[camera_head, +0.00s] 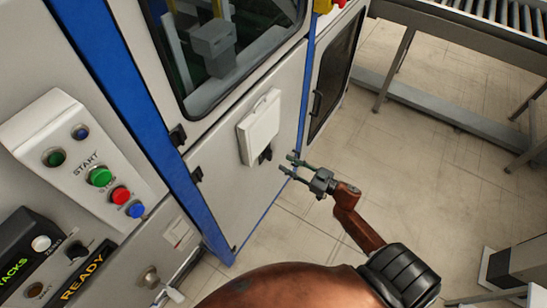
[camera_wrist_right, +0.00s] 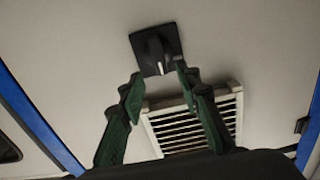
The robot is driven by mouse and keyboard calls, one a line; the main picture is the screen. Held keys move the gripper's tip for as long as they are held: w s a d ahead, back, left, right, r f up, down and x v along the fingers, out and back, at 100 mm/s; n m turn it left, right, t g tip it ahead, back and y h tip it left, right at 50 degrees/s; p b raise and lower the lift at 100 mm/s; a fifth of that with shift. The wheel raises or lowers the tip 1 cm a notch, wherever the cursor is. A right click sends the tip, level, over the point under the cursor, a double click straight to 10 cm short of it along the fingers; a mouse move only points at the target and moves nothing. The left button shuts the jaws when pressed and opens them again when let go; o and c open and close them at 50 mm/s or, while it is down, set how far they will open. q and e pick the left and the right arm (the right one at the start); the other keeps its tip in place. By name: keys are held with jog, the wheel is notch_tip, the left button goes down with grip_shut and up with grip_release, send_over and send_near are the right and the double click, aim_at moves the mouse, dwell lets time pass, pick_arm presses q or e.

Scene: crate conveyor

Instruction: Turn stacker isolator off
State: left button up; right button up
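A black rotary switch, which looks like the isolator (camera_head: 265,155), is on the pale cabinet door just below a white louvred cover. In the right wrist view the same isolator (camera_wrist_right: 155,47) is a black square plate with a raised handle. A white mark shows at the handle's lower end there, and the handle lies nearly upright in that picture, slightly tilted. My right gripper (camera_head: 287,164) is open and empty, its fingers pointing at the switch from the right with a gap. In the wrist view the open fingertips (camera_wrist_right: 159,73) lie either side of the handle's lower end. My left gripper is not in view.
The white louvred cover (camera_head: 260,125) sticks out beside the switch. A control panel (camera_head: 85,160) with green, red and blue buttons is on the left. A dark mesh door (camera_head: 335,75) with a handle is behind. A roller conveyor (camera_head: 470,25) stands at upper right. The floor between is clear.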

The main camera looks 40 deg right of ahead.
aim_at(271, 155)
jog(key=b+x, duration=0.1)
jog(key=x, duration=0.6)
jog(key=shift+f, duration=0.1)
jog(key=shift+c, duration=0.2)
grip_shut()
jog(key=shift+d, duration=0.1)
